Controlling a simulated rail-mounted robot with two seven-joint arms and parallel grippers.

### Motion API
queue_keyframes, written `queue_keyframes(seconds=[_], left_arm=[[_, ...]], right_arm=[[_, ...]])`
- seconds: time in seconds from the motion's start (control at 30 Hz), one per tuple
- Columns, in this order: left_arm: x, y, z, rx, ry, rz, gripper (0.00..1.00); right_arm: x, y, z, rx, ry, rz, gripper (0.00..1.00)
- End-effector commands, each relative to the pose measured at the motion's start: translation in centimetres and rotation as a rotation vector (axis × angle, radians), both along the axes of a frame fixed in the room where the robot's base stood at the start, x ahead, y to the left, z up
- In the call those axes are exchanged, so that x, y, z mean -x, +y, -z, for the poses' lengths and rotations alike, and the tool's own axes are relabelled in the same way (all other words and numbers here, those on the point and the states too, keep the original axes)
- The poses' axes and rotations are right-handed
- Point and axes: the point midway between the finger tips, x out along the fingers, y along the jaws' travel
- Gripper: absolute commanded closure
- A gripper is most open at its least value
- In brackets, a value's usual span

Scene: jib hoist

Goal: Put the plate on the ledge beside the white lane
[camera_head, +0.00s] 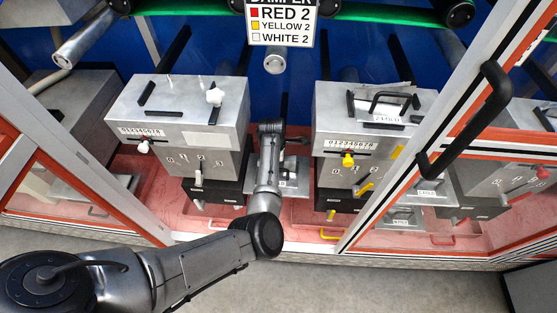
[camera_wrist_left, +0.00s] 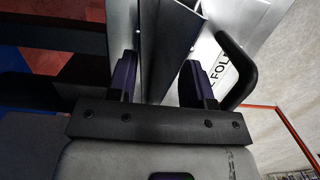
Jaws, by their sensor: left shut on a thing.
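A white label (camera_wrist_left: 214,72) and a black bar handle (camera_wrist_left: 241,72) are just right of the fingers. In the head view my left arm reaches into the gap between the two middle boxes. A grey plate (camera_head: 292,181) with a small label shows just right of my forearm, partly hidden by it; the fingers cannot be made out there. The white lane's box (camera_head: 180,115) with white knobs is left of the arm. The ledge cannot be clearly told apart.
The yellow lane's box (camera_head: 365,130) with yellow knobs stands close right of my arm, a black-handled plate (camera_head: 385,108) on top. An orange-framed glass door with a black handle (camera_head: 470,120) slants at right. A sign (camera_head: 282,22) hangs above. Pink floor (camera_head: 300,215) lies below the boxes.

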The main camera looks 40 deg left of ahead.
Motion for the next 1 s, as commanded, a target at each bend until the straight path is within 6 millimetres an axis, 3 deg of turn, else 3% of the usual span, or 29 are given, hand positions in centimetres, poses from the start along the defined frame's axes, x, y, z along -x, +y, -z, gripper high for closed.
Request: queue_keyframes(seconds=[0.07, 0.1, 0.33, 0.67, 1.0], left_arm=[[0.0, 0.1, 0.1, -0.001, -0.001, 0.0, 0.96], [0.0, 0.0, 0.2, 0.001, 0.001, -0.001, 0.5], [0.0, 0.0, 0.2, 0.0, 0.0, -0.001, 0.28], [0.0, 0.0, -0.3, 0.0, -0.002, 0.0, 0.28], [0.4, 0.6, -6.4, -0.002, -0.002, -0.001, 0.28]], right_arm=[[0.0, 0.0, -0.1, 0.0, 0.0, -0.001, 0.57], [0.0, 0.0, 0.0, 0.001, 0.0, -0.001, 0.57], [0.0, -0.2, 0.0, 0.008, -0.001, -0.006, 0.57], [0.0, -0.3, 0.1, 0.012, -0.001, -0.008, 0.57], [0.0, -0.2, -2.5, 0.005, -0.001, -0.004, 0.57]])
